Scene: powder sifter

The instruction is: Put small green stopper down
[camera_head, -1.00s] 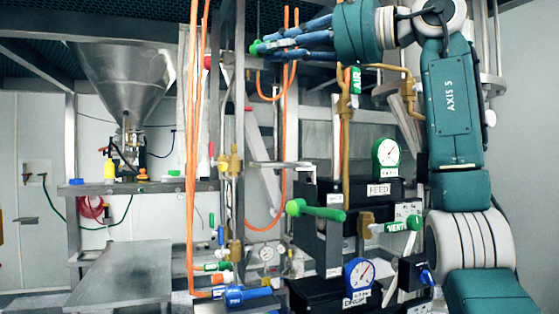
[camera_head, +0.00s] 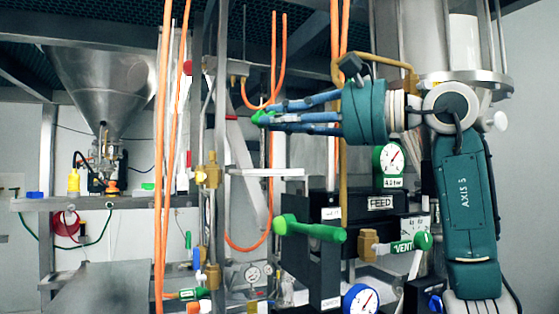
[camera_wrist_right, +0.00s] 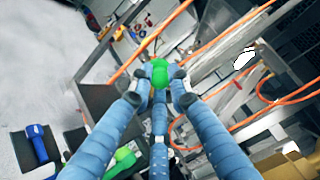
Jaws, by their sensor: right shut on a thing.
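A small green stopper (camera_head: 261,118) is held at the fingertips of my right gripper (camera_head: 270,117), whose blue fingers point left in the head view. The stopper is in the air, in front of the orange hoses and above a small pale ledge (camera_head: 268,172). In the right wrist view the rounded green stopper (camera_wrist_right: 157,72) sits between the closed fingertips of the right gripper (camera_wrist_right: 160,80). Its underside is partly hidden by the fingers. My left gripper is not in view.
Orange hoses (camera_head: 164,150) and metal posts stand left of my gripper. A large green-handled valve (camera_head: 312,230) and the FEED box (camera_head: 372,204) are below. A shelf (camera_head: 130,202) at left carries a yellow bottle (camera_head: 73,181) and a green block (camera_head: 147,187), under a steel funnel (camera_head: 105,85).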

